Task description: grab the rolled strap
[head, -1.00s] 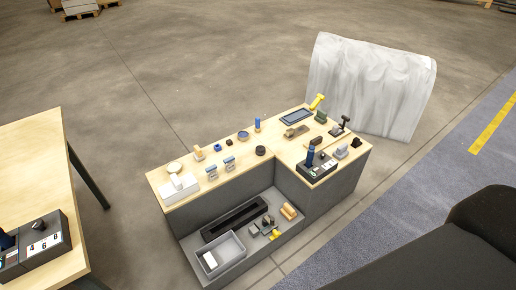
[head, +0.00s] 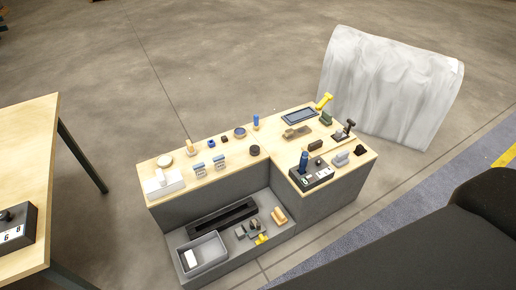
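A small black round roll (head: 254,150) lies on the wooden top of the L-shaped bench (head: 228,176), near the front edge by the inner corner. It may be the rolled strap, but it is too small to tell for sure. A tan rounded piece (head: 279,215) lies on the low grey shelf (head: 285,232) of the bench. Neither of my grippers shows in the head view.
Small items crowd the bench top, including a black tablet (head: 299,116) and a white box (head: 165,184). A grey bin (head: 203,252) sits on the low shelf. A wooden table (head: 30,170) stands left and a white draped block (head: 390,88) behind. Floor between tables is clear.

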